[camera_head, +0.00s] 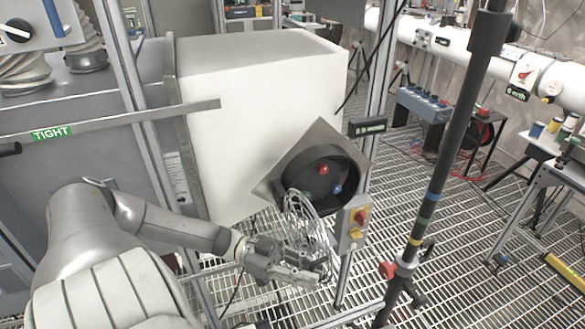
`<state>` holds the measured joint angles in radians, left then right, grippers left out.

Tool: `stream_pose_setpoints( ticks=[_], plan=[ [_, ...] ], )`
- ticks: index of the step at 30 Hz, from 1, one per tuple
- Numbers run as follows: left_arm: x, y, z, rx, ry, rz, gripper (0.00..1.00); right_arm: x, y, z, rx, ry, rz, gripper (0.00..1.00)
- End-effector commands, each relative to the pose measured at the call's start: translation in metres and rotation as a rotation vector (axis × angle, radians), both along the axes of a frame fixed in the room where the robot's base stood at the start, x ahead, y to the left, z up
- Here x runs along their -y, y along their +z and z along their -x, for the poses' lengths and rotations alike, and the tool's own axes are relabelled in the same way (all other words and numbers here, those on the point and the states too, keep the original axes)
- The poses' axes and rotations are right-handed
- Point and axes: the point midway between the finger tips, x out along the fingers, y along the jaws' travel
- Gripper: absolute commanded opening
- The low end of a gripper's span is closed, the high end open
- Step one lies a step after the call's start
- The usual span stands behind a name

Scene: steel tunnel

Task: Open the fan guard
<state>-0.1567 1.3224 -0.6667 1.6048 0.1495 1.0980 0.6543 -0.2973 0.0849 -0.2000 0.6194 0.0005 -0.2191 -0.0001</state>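The fan (322,178) sits in a round black housing on a tilted grey square plate, at the end of a large white box. A red and a blue round part show inside the housing. The fan guard (304,222), a cage of thin pale wires, stands out from the housing's lower left side, angled away from its face, so much of the opening is uncovered. My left gripper (318,271) is at the guard's lower end, touching or very close to it. Its fingers are small and overlap the wires, so their opening is unclear. My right gripper is out of view.
A switch box (352,224) with red and yellow parts stands on a post just right of the guard. A dark upright pole (437,185) with coloured bands stands further right. The white box (262,110) is behind. Grated floor (460,240) lies open at right.

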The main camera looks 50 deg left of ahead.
Motion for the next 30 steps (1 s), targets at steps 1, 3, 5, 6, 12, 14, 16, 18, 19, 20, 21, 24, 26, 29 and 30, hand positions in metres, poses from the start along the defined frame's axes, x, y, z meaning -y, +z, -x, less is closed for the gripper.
stream_pose_setpoints(
  ticks=[1,3,5,6,12,14,16,18,19,20,21,24,26,29,30],
  plan=[
    [-0.007,-0.001,0.003,-0.003,0.0,-0.004,0.19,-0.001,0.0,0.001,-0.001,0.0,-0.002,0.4],
    [-0.018,-0.001,0.008,-0.003,0.001,-0.005,0.19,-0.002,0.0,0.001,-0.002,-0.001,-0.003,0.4],
    [-0.03,-0.001,0.014,-0.005,0.001,-0.006,0.19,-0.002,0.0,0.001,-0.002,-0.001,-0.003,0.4],
    [-0.038,-0.001,0.018,-0.004,0.001,-0.006,0.19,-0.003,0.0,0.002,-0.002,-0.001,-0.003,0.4],
    [-0.076,-0.001,0.035,-0.003,0.001,-0.003,0.19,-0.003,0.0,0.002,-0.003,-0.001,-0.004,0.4],
    [-0.084,0.0,0.039,0.0,0.002,-0.003,0.19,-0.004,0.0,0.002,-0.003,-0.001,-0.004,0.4],
    [-0.092,0.0,0.042,-0.001,0.002,-0.002,0.19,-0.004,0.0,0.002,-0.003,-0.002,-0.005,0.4],
    [-0.098,0.0,0.045,0.0,0.001,-0.001,0.19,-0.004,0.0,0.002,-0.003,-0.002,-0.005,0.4],
    [-0.099,0.0,0.046,0.0,0.001,0.0,0.19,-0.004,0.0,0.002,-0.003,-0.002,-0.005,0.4],
    [-0.101,0.0,0.046,0.0,0.001,0.0,0.19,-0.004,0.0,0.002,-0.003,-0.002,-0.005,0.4],
    [-0.102,0.0,0.047,0.0,0.001,0.0,0.19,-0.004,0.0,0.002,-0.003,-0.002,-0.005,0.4],
    [-0.103,0.0,0.047,0.0,0.0,0.001,0.19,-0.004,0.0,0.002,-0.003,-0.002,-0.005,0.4],
    [-0.103,0.0,0.048,0.0,0.0,0.001,0.19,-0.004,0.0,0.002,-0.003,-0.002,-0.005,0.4],
    [-0.103,0.0,0.047,0.0,0.0,0.001,0.19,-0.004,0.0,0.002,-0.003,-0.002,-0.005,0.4],
    [-0.103,0.0,0.047,0.0,0.0,0.001,0.19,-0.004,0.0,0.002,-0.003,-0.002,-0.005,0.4]
  ],
)
